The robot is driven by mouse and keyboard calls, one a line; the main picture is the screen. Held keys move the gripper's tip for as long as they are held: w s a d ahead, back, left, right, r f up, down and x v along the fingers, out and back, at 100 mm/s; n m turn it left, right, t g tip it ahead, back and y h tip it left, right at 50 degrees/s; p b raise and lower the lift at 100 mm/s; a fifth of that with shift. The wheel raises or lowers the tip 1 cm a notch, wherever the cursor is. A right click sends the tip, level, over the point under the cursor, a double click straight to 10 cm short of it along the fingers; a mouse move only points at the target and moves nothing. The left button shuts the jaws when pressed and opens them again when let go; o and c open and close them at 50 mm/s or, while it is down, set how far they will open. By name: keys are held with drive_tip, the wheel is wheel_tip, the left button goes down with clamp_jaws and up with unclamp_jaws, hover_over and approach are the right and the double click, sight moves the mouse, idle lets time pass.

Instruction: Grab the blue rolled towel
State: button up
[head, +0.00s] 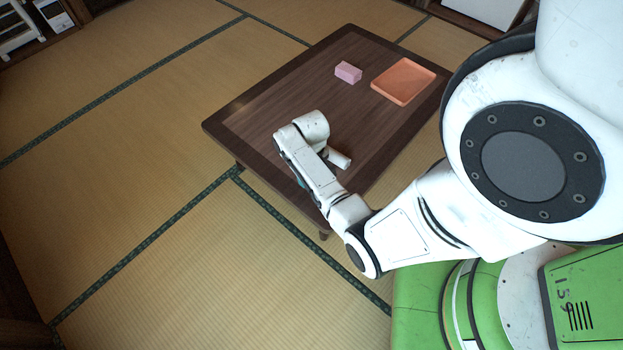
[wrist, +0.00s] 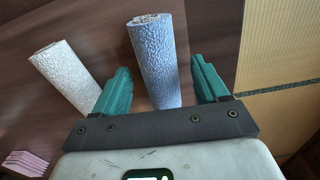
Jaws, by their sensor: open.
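The blue rolled towel (wrist: 155,50) lies on the dark wooden table in the wrist view, its near end reaching between my two teal fingers. My gripper (wrist: 160,67) is open, with one finger on each side of the towel. A gap shows between the towel and each finger; I cannot tell the height difference. In the head view my arm hides the blue towel, and only a little teal of the gripper shows.
A white rolled towel (wrist: 65,75) lies left of my left finger; it also shows in the head view (head: 339,159). A pink block-like stack (head: 348,72) and an orange tray (head: 376,87) stand farther along the table (head: 262,100). Tatami floor (head: 150,140) surrounds it.

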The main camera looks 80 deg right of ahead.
drive_tip(key=shift+f, duration=0.55)
drive_tip(key=shift+c, duration=0.2)
drive_tip(key=c, duration=1.1)
